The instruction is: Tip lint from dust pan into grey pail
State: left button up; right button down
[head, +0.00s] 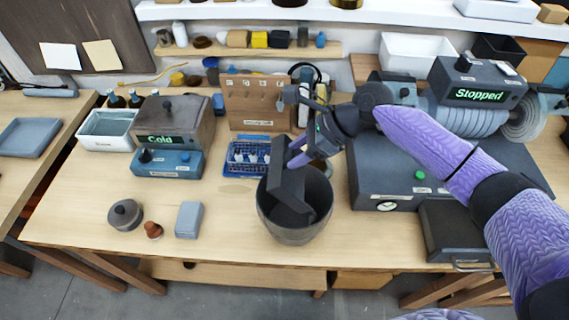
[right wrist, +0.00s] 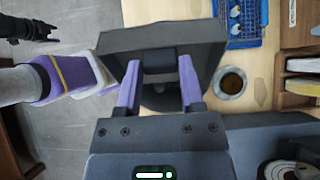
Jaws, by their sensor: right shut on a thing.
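The grey pail (head: 292,232) stands upright on the bench near its front edge, its mouth facing up. My right gripper (head: 300,153) is above the pail and shut on the dark grey dust pan (head: 290,185). The pan hangs steeply tilted, its lower part within the pail's mouth in the head view. In the right wrist view the pan (right wrist: 160,38) is between the two purple fingers (right wrist: 160,88). I cannot make out any lint; the pan and shadow hide much of the pail's inside. My left gripper (right wrist: 32,28) appears small and dark at the wrist view's upper left; its jaws are unclear.
A blue tray (head: 229,172) with pale pieces lies behind the pail, before a pegboard (head: 255,100). A dark machine (head: 400,190) stands close on the right. A grey block (head: 189,220), a brown knob (head: 153,230) and a lidded pot (head: 125,213) lie left; bench between is clear.

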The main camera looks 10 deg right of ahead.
jog(key=s+d+t+y+b, duration=0.1)
jog(key=d+y+b, duration=0.5)
jog(key=shift+s+f+t+b, duration=0.15)
jog(key=shift+s+t+b, duration=0.15)
jog(key=shift+s+t, duration=0.1)
jog(key=p, duration=0.3)
dwell(0.4)
dwell(0.5)
